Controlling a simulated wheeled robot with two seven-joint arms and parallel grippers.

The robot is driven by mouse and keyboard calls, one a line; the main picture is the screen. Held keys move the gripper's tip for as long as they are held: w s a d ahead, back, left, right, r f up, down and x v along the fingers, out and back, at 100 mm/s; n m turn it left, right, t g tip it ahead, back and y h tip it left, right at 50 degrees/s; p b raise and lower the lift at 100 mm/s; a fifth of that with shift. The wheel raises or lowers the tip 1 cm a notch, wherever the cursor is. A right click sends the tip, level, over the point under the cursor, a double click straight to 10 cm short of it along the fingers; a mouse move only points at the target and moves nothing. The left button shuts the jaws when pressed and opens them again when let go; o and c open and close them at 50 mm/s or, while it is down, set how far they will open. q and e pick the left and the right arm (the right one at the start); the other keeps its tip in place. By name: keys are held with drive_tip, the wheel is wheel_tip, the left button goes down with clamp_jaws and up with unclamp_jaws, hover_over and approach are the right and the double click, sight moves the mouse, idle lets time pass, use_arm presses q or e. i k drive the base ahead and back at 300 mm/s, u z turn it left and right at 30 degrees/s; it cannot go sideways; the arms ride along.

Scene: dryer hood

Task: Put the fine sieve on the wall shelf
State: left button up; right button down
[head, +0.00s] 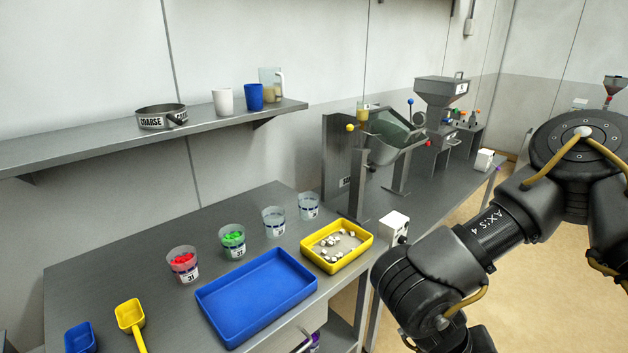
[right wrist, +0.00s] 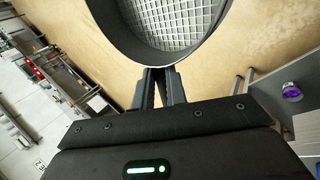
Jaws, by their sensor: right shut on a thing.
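My right gripper (right wrist: 160,88) is shut on the rim of a round sieve (right wrist: 172,22) with a dark band and a light wire mesh, seen in the right wrist view. No label shows on this sieve there. In the head view my right arm is at the right, and its gripper and the held sieve are out of frame. The wall shelf (head: 70,150) runs along the wall at the upper left. A sieve labelled COARSE (head: 161,117) sits on it. My left gripper is not in either view.
On the shelf stand a white cup (head: 223,101), a blue cup (head: 254,97) and a clear jug (head: 271,85). The shelf left of the coarse sieve is bare. The bench below holds several tubs, a blue tray (head: 257,294), a yellow tray (head: 337,246) and scoops.

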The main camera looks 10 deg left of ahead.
sight(58, 148)
drive_tip(key=z, duration=0.9)
drive_tip(key=i, duration=1.2)
drive_tip(key=u, duration=4.25)
